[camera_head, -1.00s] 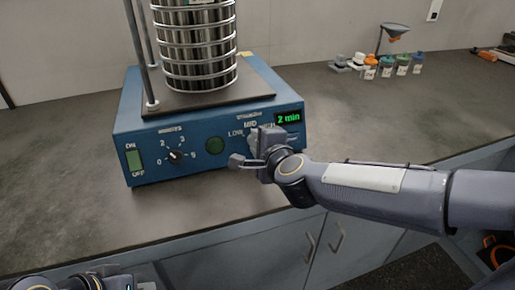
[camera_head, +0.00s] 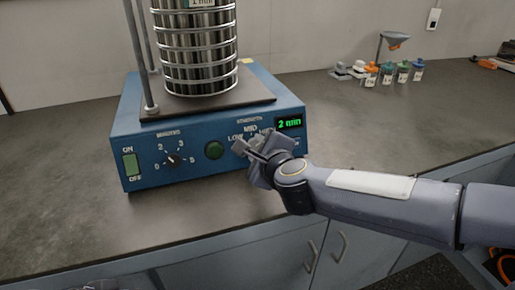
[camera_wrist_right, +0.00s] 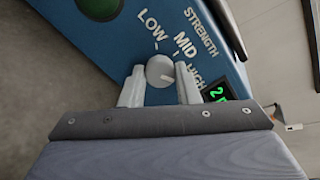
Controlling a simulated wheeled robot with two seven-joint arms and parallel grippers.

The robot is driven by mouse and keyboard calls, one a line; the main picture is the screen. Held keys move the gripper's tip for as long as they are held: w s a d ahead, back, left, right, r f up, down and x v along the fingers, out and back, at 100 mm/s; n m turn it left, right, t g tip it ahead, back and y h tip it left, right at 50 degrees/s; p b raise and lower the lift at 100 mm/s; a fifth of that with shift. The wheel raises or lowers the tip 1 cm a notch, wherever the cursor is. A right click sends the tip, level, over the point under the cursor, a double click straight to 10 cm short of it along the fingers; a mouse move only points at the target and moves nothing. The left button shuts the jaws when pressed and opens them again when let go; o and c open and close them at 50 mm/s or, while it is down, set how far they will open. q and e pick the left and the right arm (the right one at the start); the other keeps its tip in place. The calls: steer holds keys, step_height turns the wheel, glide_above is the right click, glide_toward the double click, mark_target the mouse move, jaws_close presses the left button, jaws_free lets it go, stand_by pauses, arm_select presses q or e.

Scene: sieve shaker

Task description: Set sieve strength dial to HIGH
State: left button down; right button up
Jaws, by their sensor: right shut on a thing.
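The blue sieve shaker (camera_head: 215,165) stands on the counter with its stack of metal sieves on top. Its strength dial (camera_wrist_right: 160,71) is a round light-grey knob, seen in the right wrist view below the LOW and MID labels. A thin mark on it points toward the HIGH side (camera_wrist_right: 193,75). My right gripper (camera_head: 252,149) is at the front panel, tilted, its fingers shut on the dial's two sides; it also shows in the right wrist view (camera_wrist_right: 160,84). In the head view the gripper hides the dial. My left gripper is not clearly seen.
A green button (camera_head: 214,150), a minutes knob (camera_head: 173,160) and an ON/OFF switch (camera_head: 130,164) are left of the dial. The display (camera_head: 289,123) reads 2 min. Several small jars (camera_head: 402,72) stand at the back right. The counter between is clear.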

steer(key=o, duration=1)
steer(key=shift+c, duration=0.2)
steer(key=p+v, duration=0.2)
steer(key=v, duration=0.6)
